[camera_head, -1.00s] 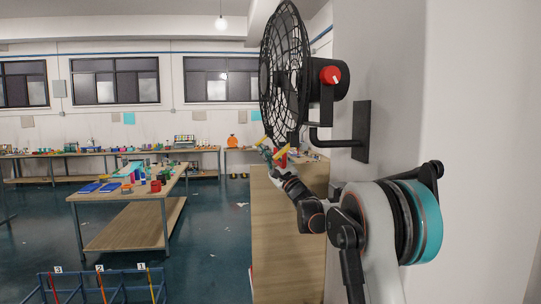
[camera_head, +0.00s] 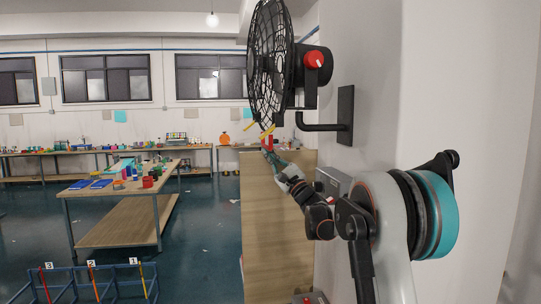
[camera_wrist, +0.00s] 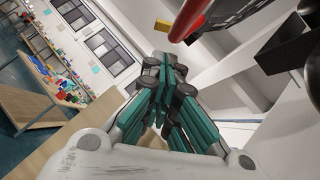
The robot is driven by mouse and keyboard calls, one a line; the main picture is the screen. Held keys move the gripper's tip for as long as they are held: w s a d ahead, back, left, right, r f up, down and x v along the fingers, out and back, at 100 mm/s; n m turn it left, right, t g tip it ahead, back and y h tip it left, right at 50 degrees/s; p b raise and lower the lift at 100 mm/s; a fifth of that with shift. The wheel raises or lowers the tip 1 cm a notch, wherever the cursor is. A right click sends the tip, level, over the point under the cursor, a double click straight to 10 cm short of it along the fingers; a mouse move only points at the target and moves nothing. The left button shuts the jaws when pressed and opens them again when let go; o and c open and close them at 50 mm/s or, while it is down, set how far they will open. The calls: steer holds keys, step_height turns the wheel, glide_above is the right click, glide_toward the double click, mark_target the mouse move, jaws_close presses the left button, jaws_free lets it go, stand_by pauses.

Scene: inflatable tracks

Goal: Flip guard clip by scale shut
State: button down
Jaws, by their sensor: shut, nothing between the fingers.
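A black caged fan (camera_head: 268,70) is mounted on the wall by a bracket, with a red knob (camera_head: 314,59) on its motor. Small yellow-tipped parts (camera_head: 267,131) and a red part (camera_head: 268,142) show at its lower rim; they look like guard clips. In the wrist view a red bar (camera_wrist: 190,18) and a yellow tip (camera_wrist: 163,25) are at the top, beyond the fingers. My gripper (camera_wrist: 165,62) has green fingers, closed together and empty. In the head view it (camera_head: 268,152) is just below the red part; contact cannot be told. I cannot identify a scale for certain.
A grey box (camera_head: 333,183) is behind my arm. A worktable (camera_head: 125,190) with small items stands left. A blue numbered rack (camera_head: 85,285) is at lower left. The wall is close on the right.

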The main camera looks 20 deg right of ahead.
steer(key=shift+w, duration=0.15)
steer(key=p, duration=0.4)
steer(key=shift+r, duration=0.25)
steer(key=shift+s+n+y+p, duration=0.2)
steer(key=shift+n+y+p, duration=0.15)
steer(key=shift+p, duration=0.3)
steer(key=shift+s+f+g+y+p, duration=0.15)
steer(key=shift+f+g+y+p, duration=0.25)
steer(key=shift+p, duration=0.45)
steer(key=p+x, duration=0.2)
steer(key=x, duration=0.8)
